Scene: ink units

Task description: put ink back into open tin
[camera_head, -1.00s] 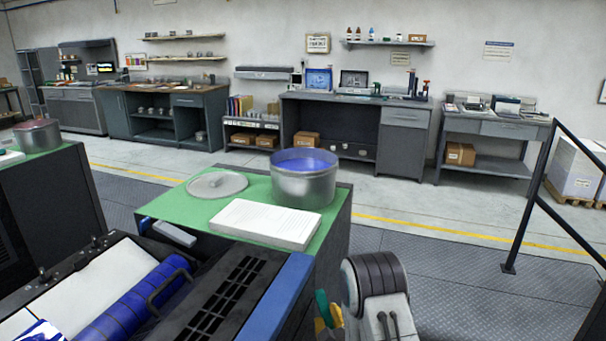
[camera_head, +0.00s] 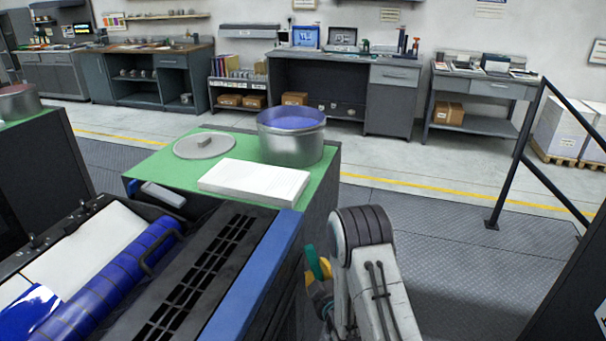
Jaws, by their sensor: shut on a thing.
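The open tin (camera_head: 291,142) is a round silver metal can standing upright on the green top of a dark cabinet (camera_head: 176,162). Blue ink (camera_head: 291,119) shows inside it, below the rim. Its round grey lid (camera_head: 204,145) lies flat to the left of the tin. At the lower middle a rounded grey and black part of my arm shows, with small green and yellow pieces beside it.
A white pad of paper (camera_head: 254,182) lies in front of the tin. The press with its blue-inked roller (camera_head: 110,278) and black slotted cover (camera_head: 200,270) fills the lower left. A black handrail (camera_head: 520,150) stands at the right. The floor between is clear.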

